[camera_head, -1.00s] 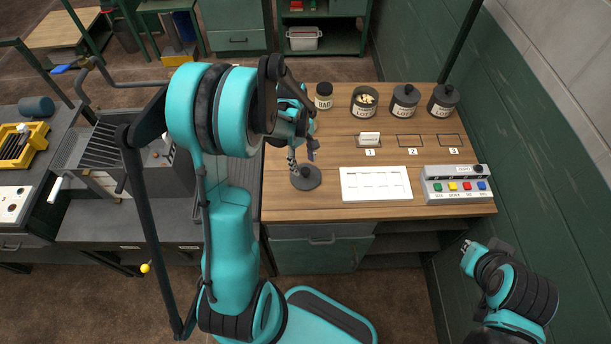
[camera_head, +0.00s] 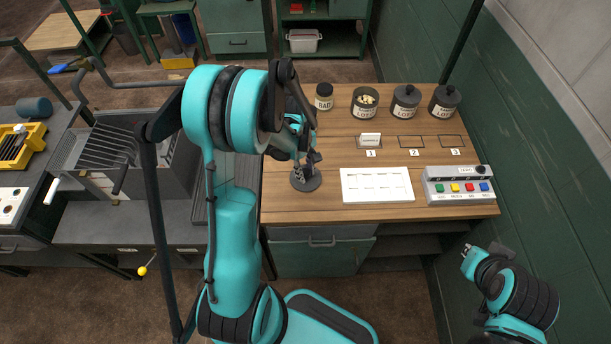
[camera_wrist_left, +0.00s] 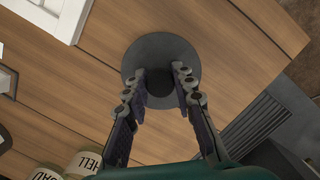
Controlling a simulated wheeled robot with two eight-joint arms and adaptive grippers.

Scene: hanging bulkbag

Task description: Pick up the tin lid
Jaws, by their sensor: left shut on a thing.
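The tin lid (camera_head: 297,183) is a dark grey round disc with a knob, lying flat on the wooden worktop near its left front edge. It also shows in the left wrist view (camera_wrist_left: 160,48). My left gripper (camera_head: 305,171) points down over it, its fingers on both sides of the central knob. In the left wrist view the fingertips (camera_wrist_left: 159,76) are shut on the knob, which they partly hide. I see no clear gap under the lid. My right gripper (camera_head: 468,250) is at the lower right, off the worktop, too small to read.
An open tin (camera_head: 364,101) with pale contents and two lidded tins (camera_head: 405,103) stand at the back, beside a jar (camera_head: 324,97). A white board (camera_head: 377,186) and a button box (camera_head: 458,186) are right of the lid.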

